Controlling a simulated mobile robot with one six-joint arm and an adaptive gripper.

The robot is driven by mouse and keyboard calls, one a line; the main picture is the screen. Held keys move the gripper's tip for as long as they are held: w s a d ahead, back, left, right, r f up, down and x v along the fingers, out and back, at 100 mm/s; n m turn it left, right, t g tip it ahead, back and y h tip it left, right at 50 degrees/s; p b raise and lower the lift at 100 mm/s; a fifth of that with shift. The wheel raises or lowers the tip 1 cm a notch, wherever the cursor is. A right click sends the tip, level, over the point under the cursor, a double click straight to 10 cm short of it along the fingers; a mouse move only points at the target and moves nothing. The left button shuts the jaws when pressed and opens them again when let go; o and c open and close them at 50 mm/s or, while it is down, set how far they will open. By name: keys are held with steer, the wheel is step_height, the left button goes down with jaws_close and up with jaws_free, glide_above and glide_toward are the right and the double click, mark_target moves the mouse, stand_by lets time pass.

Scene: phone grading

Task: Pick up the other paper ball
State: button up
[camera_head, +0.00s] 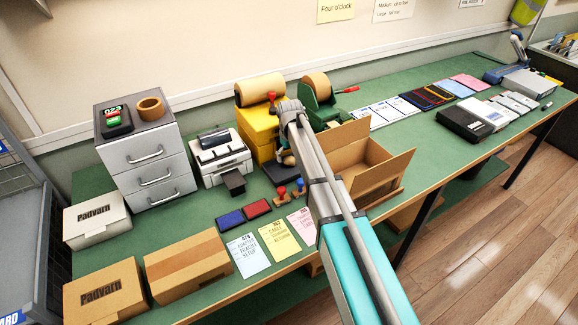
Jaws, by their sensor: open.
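My arm reaches up from the lower right across the bench, and its grey wrist is above the black scale-like plate (281,173) in front of the yellow cabinet. My gripper (284,147) is below the wrist, small and partly hidden by my arm; it is open. A small tan roundish thing (289,159) shows close by it; I cannot tell whether it is a paper ball or whether the gripper touches it. No other paper ball can be made out. An open cardboard box (392,167) stands right of my arm, its inside partly hidden.
A grey drawer unit (150,157) and a printer (218,157) stand to the left. Closed cartons (187,266) line the front left. Ink pads (231,218), stamps and coloured cards (279,241) lie near the front edge. Flat devices (466,124) lie at the right.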

steer(key=shift+f+b, duration=0.9)
steer(key=shift+f, duration=0.3)
steer(key=c, duration=0.7)
